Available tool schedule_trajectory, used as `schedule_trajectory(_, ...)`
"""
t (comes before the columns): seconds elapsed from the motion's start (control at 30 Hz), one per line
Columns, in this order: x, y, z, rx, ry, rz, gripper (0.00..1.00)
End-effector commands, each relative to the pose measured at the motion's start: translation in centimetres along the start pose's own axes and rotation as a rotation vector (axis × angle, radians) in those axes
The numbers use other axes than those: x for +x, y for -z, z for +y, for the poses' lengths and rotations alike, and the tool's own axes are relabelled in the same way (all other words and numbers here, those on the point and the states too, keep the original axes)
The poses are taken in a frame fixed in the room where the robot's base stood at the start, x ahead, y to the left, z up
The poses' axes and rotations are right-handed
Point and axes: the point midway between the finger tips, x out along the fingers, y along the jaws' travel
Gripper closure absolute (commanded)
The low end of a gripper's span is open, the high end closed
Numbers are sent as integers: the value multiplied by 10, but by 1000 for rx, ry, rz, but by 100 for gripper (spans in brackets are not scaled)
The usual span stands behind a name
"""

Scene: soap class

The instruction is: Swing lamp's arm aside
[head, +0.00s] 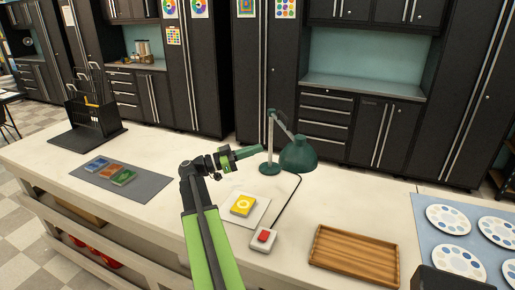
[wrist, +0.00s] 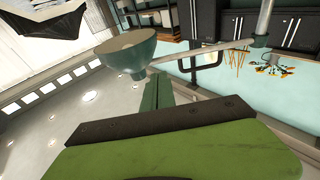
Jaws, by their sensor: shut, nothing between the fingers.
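The desk lamp stands on the white table in the head view, with a round dark green base (head: 269,168), an upright pale post (head: 270,130), a jointed arm (head: 283,124) and a green shade (head: 299,156) hanging to the right of the post. My gripper (head: 262,149) is shut and empty, its green fingers pointing right, close to the post. In the wrist view, the shade (wrist: 133,52) is just beyond my fingertips (wrist: 158,82), and the lamp arm (wrist: 205,50) runs right to the post (wrist: 264,22). I cannot tell whether the fingers touch the lamp.
A yellow block (head: 242,205) lies on a white square below the lamp. A cord runs from the lamp to a red-buttoned switch box (head: 263,240). A wooden tray (head: 320,255) is at right front. A grey mat (head: 145,190) with coloured blocks and a black rack (head: 93,115) are left.

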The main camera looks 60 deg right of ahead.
Motion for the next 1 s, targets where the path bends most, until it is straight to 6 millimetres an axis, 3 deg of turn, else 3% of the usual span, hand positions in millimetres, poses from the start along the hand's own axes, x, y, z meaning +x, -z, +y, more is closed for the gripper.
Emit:
schedule_trajectory(0.3, 71, 2, 1, 1, -3, 1, 100)
schedule_trajectory(0.5, 98, 1, 0, 1, -1, 1, 100)
schedule_trajectory(1.0, 108, 0, -2, 2, 2, 1, 100)
